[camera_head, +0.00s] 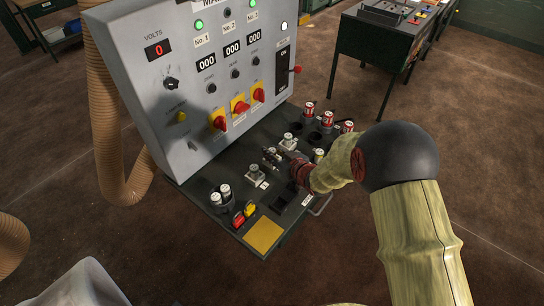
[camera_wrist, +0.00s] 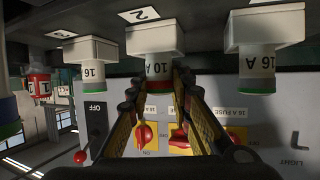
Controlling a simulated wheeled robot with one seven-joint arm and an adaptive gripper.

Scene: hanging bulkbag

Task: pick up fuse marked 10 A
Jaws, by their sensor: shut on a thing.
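The fuse marked 10 A (camera_wrist: 158,68) is white with a red band. In the wrist view, which looks upside down, it sits in the middle white holder (camera_wrist: 150,38), beneath the plate marked 2. My gripper (camera_wrist: 160,84) has its two dark fingers on either side of the fuse, shut on its banded end. In the head view my gripper (camera_head: 271,158) is low over the console deck, in the row of fuse holders, and hides most of this fuse. Whether the fuse has left its holder cannot be told.
Fuses marked 16 stand close on both sides, one left (camera_wrist: 91,70) and one right (camera_wrist: 257,64). The upright grey panel (camera_head: 190,70) with red switches (camera_head: 239,107) rises behind the deck. Red-and-white fuses (camera_head: 309,115) stand at the deck's far right. A yellow pad (camera_head: 263,234) lies in front.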

